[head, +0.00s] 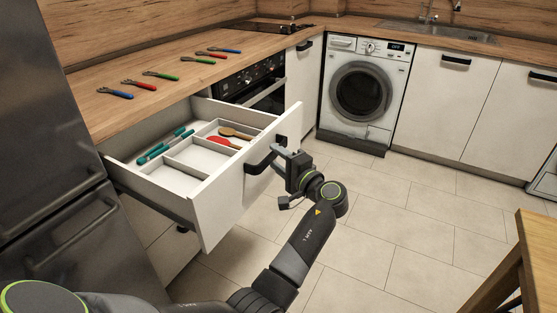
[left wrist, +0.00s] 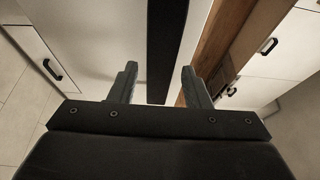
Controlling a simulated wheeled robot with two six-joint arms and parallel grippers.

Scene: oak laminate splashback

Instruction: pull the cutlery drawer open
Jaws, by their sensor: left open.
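The cutlery drawer (head: 222,200) stands well open, its white front pulled out from the counter. Inside, a divided tray (head: 196,160) holds teal-handled utensils (head: 165,146), a wooden spoon (head: 236,133) and a red utensil (head: 224,143). The black bar handle (head: 262,159) is on the drawer front. My left gripper (head: 282,158) is at the handle, in front of the drawer. In the left wrist view its two fingers (left wrist: 159,70) are apart, with the dark handle bar (left wrist: 166,35) showing between them. Whether the fingers touch it cannot be seen. My right gripper is not in view.
Several coloured-handled tools (head: 161,75) lie on the wooden counter (head: 130,105). An oven (head: 255,83) is beside the drawer, a washing machine (head: 362,92) farther back. A dark fridge (head: 50,150) is at left, a wooden table (head: 535,250) at right. The tiled floor (head: 395,200) between is clear.

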